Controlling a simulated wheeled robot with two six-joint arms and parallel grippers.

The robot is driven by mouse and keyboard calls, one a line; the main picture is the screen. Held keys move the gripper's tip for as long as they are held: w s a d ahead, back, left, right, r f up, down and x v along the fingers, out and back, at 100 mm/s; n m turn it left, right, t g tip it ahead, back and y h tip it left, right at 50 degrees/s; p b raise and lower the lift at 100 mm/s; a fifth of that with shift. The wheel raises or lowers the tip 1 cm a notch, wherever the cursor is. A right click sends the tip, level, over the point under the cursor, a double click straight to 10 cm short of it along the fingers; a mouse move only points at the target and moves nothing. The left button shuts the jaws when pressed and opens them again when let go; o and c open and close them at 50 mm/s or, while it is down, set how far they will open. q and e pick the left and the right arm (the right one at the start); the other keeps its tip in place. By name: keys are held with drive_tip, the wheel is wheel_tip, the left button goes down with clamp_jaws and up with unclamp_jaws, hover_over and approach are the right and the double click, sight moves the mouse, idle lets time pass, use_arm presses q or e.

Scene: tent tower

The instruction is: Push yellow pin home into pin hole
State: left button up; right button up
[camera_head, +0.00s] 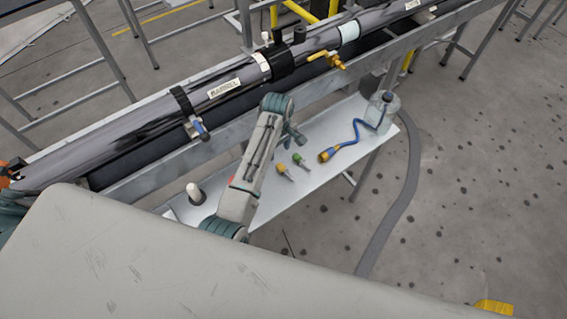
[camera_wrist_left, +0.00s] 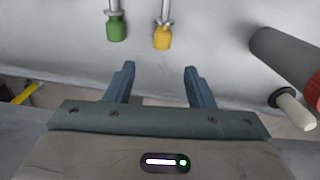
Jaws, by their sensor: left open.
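A small pin with a yellow head (camera_head: 282,168) lies on the white shelf, its thin metal shaft pointing to the lower right. In the left wrist view the yellow head (camera_wrist_left: 162,37) is near the top, beyond the fingers. My left gripper (camera_head: 297,138) hangs over the shelf, just above the pins in the picture. In its wrist view the two fingers (camera_wrist_left: 157,80) are apart with nothing between them. A green-headed pin (camera_head: 299,158) lies beside the yellow one, also in the wrist view (camera_wrist_left: 117,28). I cannot make out the pin hole. My right gripper does not show.
A long dark tube (camera_head: 235,92) rests in a grey metal frame behind the shelf (camera_head: 268,208). A blue hose with a yellow end (camera_head: 327,155) runs to a clear jug (camera_head: 382,112). A white-capped dark peg (camera_head: 194,193) stands at the shelf's left. Open floor lies right.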

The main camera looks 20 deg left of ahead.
sight(279, 164)
use_arm(q)
drive_tip(key=shift+s+f, duration=0.15)
drive_tip(key=shift+f, duration=0.35)
drive_tip(key=shift+s+f, duration=0.15)
drive_tip(key=shift+f, duration=0.7)
drive_tip(key=shift+w+f+p, duration=0.15)
drive_tip(key=shift+f+p, duration=0.15)
drive_tip(key=shift+f, duration=0.05)
wheel_tip(279, 164, down, 4)
drive_tip(key=shift+p, duration=0.7)
drive_tip(key=shift+f, duration=0.4)
drive_tip(key=c, duration=1)
clamp_jaws()
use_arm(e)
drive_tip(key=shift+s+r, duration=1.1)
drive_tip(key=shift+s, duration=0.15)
